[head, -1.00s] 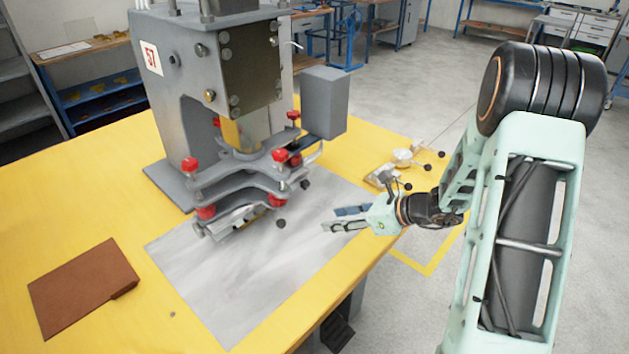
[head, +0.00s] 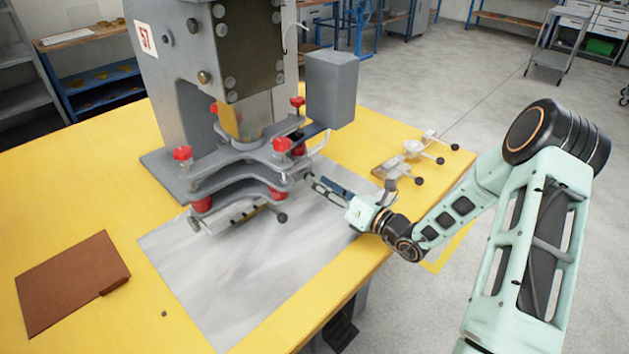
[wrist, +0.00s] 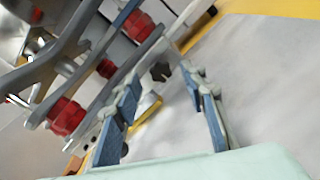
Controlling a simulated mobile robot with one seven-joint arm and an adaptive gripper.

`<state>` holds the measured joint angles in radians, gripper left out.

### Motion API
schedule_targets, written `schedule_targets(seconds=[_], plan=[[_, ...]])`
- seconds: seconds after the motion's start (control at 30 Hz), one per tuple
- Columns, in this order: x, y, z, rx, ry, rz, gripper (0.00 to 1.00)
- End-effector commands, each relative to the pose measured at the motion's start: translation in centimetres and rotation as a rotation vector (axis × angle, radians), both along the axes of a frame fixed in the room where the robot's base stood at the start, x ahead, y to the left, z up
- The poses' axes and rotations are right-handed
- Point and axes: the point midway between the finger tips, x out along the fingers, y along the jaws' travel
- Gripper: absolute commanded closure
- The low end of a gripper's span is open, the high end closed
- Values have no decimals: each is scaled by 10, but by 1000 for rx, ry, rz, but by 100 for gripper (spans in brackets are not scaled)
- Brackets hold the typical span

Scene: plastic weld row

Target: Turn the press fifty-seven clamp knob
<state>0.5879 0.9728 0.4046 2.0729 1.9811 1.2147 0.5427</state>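The grey press (head: 185,105) carries a "57" label (head: 145,38) and stands on the yellow table. Its stacked clamp plates (head: 235,165) bear several red knobs (head: 183,154). A dark knob (head: 282,218) sticks out at the lower front of the plates. The wrist view shows a black star-shaped knob (wrist: 160,71) between the blue-padded fingertips in the picture; I cannot tell how far beyond them it is. My gripper (head: 314,182) is at the right side of the clamp plates, fingers pointing toward them. In the wrist view my gripper (wrist: 164,80) is open and empty.
A grey box (head: 331,88) hangs at the press's right side, above my gripper. Small toggle clamps (head: 413,150) lie on the table's right edge. A brown folder-like piece (head: 70,280) lies at the left. The grey sheet (head: 245,285) before the press is clear.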

Motion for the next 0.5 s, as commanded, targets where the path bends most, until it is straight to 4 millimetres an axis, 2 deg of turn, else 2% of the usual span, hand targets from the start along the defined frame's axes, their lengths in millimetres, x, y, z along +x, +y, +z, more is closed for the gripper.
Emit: schedule_targets(seconds=[0.2, 0.5], plan=[[17, 18, -1, -1, 0, 1, 61], [20, 20, 0, -1, -1, 0, 61]])
